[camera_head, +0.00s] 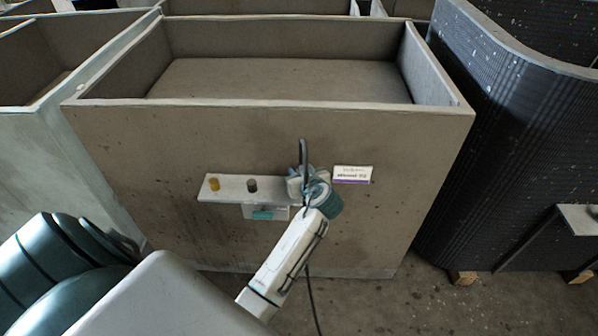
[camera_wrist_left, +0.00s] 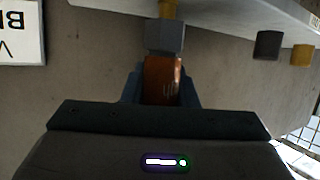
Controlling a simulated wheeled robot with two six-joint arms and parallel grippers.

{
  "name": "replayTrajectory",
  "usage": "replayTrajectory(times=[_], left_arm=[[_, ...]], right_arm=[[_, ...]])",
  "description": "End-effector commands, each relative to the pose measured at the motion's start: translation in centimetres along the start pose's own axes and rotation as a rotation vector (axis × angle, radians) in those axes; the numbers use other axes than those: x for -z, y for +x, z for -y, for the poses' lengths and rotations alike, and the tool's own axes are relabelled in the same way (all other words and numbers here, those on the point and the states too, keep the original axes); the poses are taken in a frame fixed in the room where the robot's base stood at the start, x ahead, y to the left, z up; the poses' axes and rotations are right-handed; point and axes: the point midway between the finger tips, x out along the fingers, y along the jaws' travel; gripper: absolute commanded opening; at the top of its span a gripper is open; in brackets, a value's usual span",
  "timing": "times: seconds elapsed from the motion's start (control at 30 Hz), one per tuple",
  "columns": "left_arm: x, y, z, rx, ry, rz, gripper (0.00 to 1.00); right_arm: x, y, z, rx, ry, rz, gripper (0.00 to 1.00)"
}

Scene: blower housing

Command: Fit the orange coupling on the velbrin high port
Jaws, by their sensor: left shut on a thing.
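My left gripper (camera_head: 300,184) is at the right end of a pale shelf plate (camera_head: 229,187) on the front of a brown-grey housing. In the left wrist view its fingers (camera_wrist_left: 162,92) are shut on the orange coupling (camera_wrist_left: 162,78). A grey block (camera_wrist_left: 165,37) sits directly beyond the coupling, in line with it, and an orange-brown stem (camera_wrist_left: 168,9) shows past that at the plate. I cannot tell whether the coupling and block are joined. The coupling is hidden in the head view. A yellow port (camera_head: 214,184) and a dark port (camera_head: 252,185) stand on the plate.
A white label (camera_head: 352,174) is right of the gripper; its print is too small to read. A black cable (camera_head: 304,152) rises by the gripper and hangs below. The open-topped housing (camera_head: 150,140) stands beside a black ribbed one (camera_head: 500,140). Floor is clear in front.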

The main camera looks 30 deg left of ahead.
Motion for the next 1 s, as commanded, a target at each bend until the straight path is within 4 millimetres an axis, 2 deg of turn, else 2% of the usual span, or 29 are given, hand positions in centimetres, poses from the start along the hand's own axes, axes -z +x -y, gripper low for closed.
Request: replayTrajectory(times=[0.57, 0.6, 0.7, 1.0], left_arm=[[-1.4, 0.6, 0.0, 0.000, 0.000, -0.001, 0.00], [-1.3, 0.6, 0.0, 0.000, 0.000, -0.001, 0.30], [-1.3, 0.5, 0.0, 0.000, 0.000, -0.001, 0.50], [-1.4, 0.6, 0.0, 0.000, 0.000, 0.000, 0.52]], right_arm=[[-0.1, 1.5, 0.2, 0.000, 0.000, 0.000, 0.36], [-0.1, 1.4, 0.1, 0.000, 0.000, 0.000, 0.36], [-0.1, 1.3, 0.1, 0.000, 0.000, 0.000, 0.36], [-0.1, 1.3, 0.1, 0.000, 0.000, 0.000, 0.36]])
